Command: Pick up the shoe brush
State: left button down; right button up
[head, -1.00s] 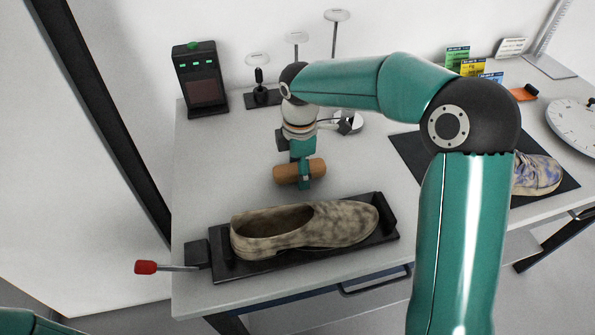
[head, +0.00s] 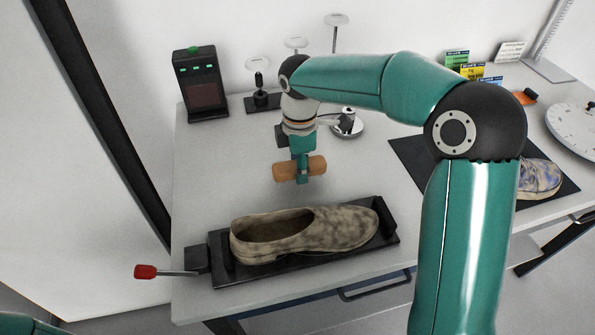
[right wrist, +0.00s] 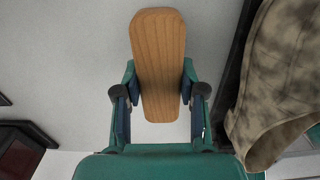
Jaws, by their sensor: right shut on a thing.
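The shoe brush has a light brown wooden body (head: 284,171) and is held crosswise in my right gripper (head: 303,176). In the right wrist view the wooden body (right wrist: 158,60) sits between the two fingers of the right gripper (right wrist: 159,95), which are shut on it. The brush is above the table, behind the mottled beige shoe (head: 300,232). Its bristles cannot be made out. My left gripper is out of view; only a bit of my left arm shows at the bottom left corner.
The shoe sits on a black clamp holder (head: 225,277) with a red-knobbed lever (head: 146,271). A black device with green lights (head: 201,85) stands at the back left. A second shoe (head: 538,180) lies on a dark mat (head: 407,152) at right. Bare table (head: 225,165) lies left of the brush.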

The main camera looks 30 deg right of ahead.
notch_tip(320, 180, up, 18)
jog(key=p, duration=0.2)
jog(key=o, duration=0.4)
jog(key=shift+c, duration=1.4)
jog(key=shift+f, duration=0.1)
